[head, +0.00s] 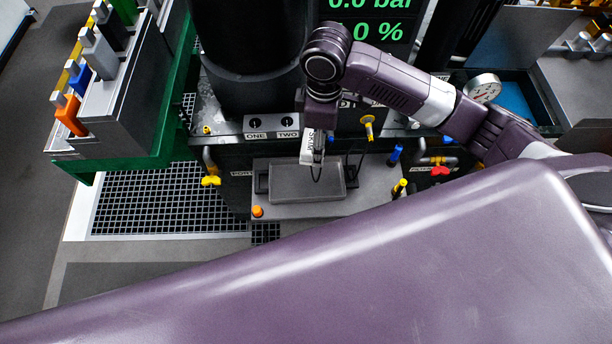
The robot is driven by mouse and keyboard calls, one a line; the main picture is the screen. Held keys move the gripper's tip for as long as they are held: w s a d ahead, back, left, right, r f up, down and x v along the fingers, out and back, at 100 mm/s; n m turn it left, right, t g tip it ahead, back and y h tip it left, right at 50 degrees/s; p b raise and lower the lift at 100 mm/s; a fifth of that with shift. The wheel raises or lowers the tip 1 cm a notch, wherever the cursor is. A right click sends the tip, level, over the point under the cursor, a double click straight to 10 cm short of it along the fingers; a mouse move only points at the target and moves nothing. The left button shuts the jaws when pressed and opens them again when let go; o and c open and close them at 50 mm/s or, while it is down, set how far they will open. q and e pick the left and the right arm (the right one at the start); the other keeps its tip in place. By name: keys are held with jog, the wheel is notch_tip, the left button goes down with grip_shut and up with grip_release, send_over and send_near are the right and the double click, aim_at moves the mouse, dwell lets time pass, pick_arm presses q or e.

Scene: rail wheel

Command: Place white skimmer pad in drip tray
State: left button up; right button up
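My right gripper (319,150) points down at the centre of the head view, with its arm coming in from the right. A white piece with partly readable dark lettering, which looks like the skimmer pad (307,148), is at its fingers and seems held by them. The fingertips are small and partly hidden. Directly below is a shallow grey tray (306,183) with dark end handles, which looks like the drip tray. It lies on a grey ledge, and the pad appears above its back edge; the gap is hard to judge. My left gripper is not in view.
Behind the tray stands a panel with sockets marked ONE and TWO (271,136). Yellow (211,181) and red (440,171) valve handles flank it. A green rack (125,164) with coloured-handled tools is at left. Floor grating (160,200) lies below it.

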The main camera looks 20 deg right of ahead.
jog(key=shift+w+a+r+n, duration=0.1)
jog(key=shift+w+a+n, duration=0.05)
jog(key=shift+w+n, duration=0.35)
jog(key=shift+w+a+n, duration=0.1)
jog(key=shift+w+n, duration=0.1)
jog(key=shift+n, duration=0.1)
jog(key=shift+w, duration=0.1)
jog(key=p, duration=0.1)
send_over(313, 182)
notch_tip(313, 182, down, 15)
jog(key=shift+f, duration=2.4)
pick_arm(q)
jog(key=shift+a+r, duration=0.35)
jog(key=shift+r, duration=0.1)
pick_arm(e)
jog(key=shift+f, duration=0.2)
jog(key=o, duration=0.8)
jog(key=shift+c, duration=0.2)
